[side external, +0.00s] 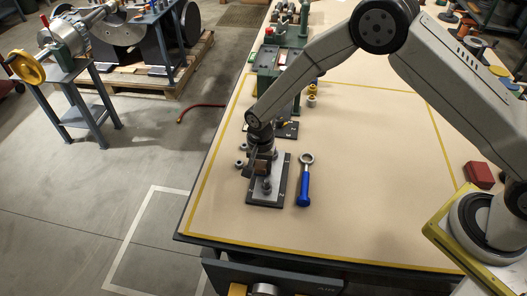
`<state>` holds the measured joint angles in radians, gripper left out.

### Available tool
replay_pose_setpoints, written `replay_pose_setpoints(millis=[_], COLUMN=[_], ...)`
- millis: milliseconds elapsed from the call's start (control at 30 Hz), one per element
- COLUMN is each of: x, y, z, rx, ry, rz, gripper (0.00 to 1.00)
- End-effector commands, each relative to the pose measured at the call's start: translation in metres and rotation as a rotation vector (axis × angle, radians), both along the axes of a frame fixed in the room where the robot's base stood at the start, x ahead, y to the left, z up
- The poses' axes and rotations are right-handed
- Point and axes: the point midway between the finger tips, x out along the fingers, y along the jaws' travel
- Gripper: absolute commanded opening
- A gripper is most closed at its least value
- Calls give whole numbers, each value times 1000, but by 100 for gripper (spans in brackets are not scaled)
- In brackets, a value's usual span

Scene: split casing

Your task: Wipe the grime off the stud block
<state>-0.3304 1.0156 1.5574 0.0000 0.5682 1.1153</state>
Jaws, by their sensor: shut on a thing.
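The stud block (278,190) is a grey plate with dark edges and upright studs, lying near the front left of the bench. A stud (267,186) stands up from its front part. My gripper (257,170) points down over the block's back left part. It is shut on a small brown piece (262,165), seen only in part between the dark fingers. I cannot tell whether this piece touches the block. Any grime is too small to make out here.
A blue-handled ring tool (304,184) lies just right of the block. Small nuts (240,163) lie to its left. Green machinery (268,68) and a yellow part (312,90) stand farther back. A red block (479,174) lies far right. The bench middle (375,160) is clear.

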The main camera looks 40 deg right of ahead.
Motion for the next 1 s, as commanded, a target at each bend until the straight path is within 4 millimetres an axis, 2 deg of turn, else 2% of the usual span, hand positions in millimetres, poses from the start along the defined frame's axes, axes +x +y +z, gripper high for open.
replay_pose_setpoints(millis=[133,200,700,1000], x=[5,6,5,5], y=[5,5,5,5], z=[4,23,66,82], rx=[0,1,1,0], ry=[0,-4,-1,0], rz=[0,0,0,0], gripper=[0,0,0,0])
